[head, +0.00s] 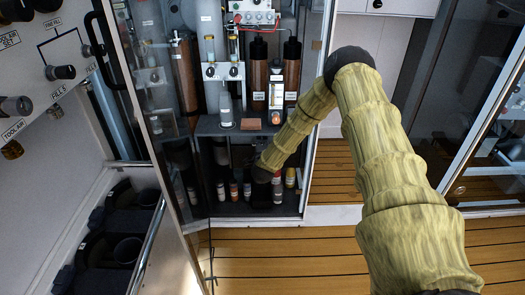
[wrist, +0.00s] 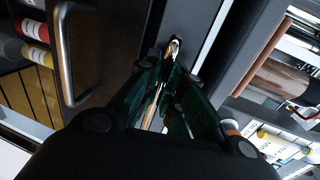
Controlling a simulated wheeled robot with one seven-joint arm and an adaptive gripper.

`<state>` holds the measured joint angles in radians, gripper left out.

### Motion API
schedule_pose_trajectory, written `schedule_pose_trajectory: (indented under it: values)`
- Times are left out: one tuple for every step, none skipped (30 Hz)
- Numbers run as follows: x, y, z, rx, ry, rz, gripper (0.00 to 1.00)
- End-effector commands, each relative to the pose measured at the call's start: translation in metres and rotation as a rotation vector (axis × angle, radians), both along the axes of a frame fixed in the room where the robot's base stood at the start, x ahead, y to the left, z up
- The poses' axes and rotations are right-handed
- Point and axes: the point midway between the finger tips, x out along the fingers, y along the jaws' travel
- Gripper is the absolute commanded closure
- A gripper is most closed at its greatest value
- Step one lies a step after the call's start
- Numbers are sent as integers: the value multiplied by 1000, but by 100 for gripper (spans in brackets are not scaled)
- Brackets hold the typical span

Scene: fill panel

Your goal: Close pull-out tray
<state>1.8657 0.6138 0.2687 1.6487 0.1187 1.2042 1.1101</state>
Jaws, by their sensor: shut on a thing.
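The pull-out tray, which I take to be the grey shelf (head: 205,127), sits about mid-height in the dark cabinet. A small bottle and a reddish-brown block stand on it. My gripper (head: 262,172) is dark and hard to make out in the head view, just below the tray's front. In the wrist view my gripper (wrist: 172,85) has its fingers closed together against the grey tray edge (wrist: 190,25). A small shiny bit shows between the fingertips. Exactly which part of the tray is held is hidden by the fingers.
Several small bottles (head: 234,192) stand in the lower compartment. Brown bottles (head: 258,75) stand above the tray. A curved metal handle (wrist: 65,50) is beside my fingers in the wrist view. Wooden floor (head: 300,255) is clear in front.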

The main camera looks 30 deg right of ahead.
Motion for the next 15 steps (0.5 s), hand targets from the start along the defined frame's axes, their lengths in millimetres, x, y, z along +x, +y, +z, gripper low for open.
schedule_pose_trajectory:
  values:
    - [1,-1,2,-2,-3,-1,100]
    - [1,-1,2,-2,-5,-1,100]
    - [2,-1,3,-2,-5,-1,100]
    - [2,-2,3,-2,-5,-1,100]
    - [2,-2,3,-2,-6,-1,100]
    - [2,-2,3,-3,-5,-2,87]
    - [2,-2,3,-3,-5,-2,82]
    - [2,-2,3,-3,-5,-2,76]
    - [2,-2,3,-3,-5,-2,69]
    - [1,-2,3,-3,-5,-2,69]
    - [1,-2,3,-3,-5,-2,69]
    - [1,-2,3,-3,-5,-2,69]
    - [1,-2,3,-3,-5,-2,69]
    - [1,-2,3,-3,-5,-2,69]
    - [1,-2,3,-3,-5,-2,69]
